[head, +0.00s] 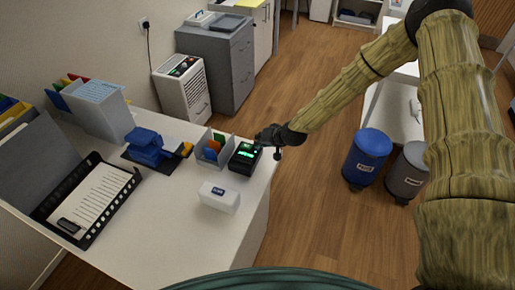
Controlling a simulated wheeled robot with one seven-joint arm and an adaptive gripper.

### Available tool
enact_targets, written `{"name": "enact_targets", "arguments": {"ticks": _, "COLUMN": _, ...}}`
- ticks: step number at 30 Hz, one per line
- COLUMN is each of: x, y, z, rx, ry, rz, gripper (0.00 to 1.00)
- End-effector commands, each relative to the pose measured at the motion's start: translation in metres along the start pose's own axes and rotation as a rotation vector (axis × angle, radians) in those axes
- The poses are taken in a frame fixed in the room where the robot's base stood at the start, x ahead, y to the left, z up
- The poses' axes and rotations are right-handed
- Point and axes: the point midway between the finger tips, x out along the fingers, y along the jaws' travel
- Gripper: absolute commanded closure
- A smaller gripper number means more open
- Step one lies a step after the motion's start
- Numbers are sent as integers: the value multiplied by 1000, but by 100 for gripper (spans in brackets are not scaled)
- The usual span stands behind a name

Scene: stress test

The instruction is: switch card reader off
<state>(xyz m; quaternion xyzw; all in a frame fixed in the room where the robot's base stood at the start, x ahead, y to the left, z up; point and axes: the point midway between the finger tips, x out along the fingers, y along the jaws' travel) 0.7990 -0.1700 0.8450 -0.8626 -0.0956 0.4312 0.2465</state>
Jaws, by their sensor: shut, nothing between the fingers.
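The card reader is a small black box (245,158) with a lit green display, near the right edge of the white desk. My gripper (263,140) is dark and shut, with nothing held. It is at the back right corner of the card reader, close to its top. I cannot tell whether it touches. The reader's switch is too small to make out, and the gripper covers part of its back edge.
A white box (219,196) stands in front of the reader. A grey organizer (213,148) with coloured cards is just left of it. A blue item (146,146) and a black paper tray (98,160) lie farther left. A blue bin (367,156) stands on the floor at right.

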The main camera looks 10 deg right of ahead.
Motion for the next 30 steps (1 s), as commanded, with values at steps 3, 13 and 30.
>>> {"name": "enact_targets", "arguments": {"ticks": 3, "x": 0, "y": 0, "z": 0, "rx": 0, "ry": 0, "rz": 0, "gripper": 100}}
{"name": "enact_targets", "arguments": {"ticks": 13, "x": 1, "y": 0, "z": 0, "rx": 0, "ry": 0, "rz": 0, "gripper": 100}}
{"name": "enact_targets", "arguments": {"ticks": 30, "x": -6, "y": -4, "z": -4, "rx": 0, "ry": 0, "rz": 0, "gripper": 100}}
